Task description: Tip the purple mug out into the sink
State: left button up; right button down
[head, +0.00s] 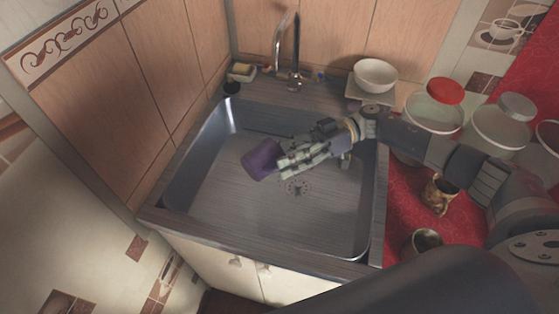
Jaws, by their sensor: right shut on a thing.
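The purple mug (262,160) is over the sink basin in the head view, tilted well over onto its side. My right gripper (284,162) is shut on it from the right, and its fingers hide part of the mug. The mug's opening and any contents cannot be made out. The sink (225,195) is a metal basin with a drain near its middle, partly below the gripper. I cannot tell how high the mug is above the basin floor. My left gripper is not in view.
A faucet (296,50) stands behind the basin, with a sponge (241,71) to its left. A white bowl (375,75) is at the back right. Glass jars (434,112) and brown mugs (439,194) stand on the red counter (405,215) at right.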

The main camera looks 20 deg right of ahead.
jog(key=shift+w+d+y+b, duration=0.15)
jog(key=shift+d+y+b, duration=0.05)
jog(key=shift+y+b, duration=0.35)
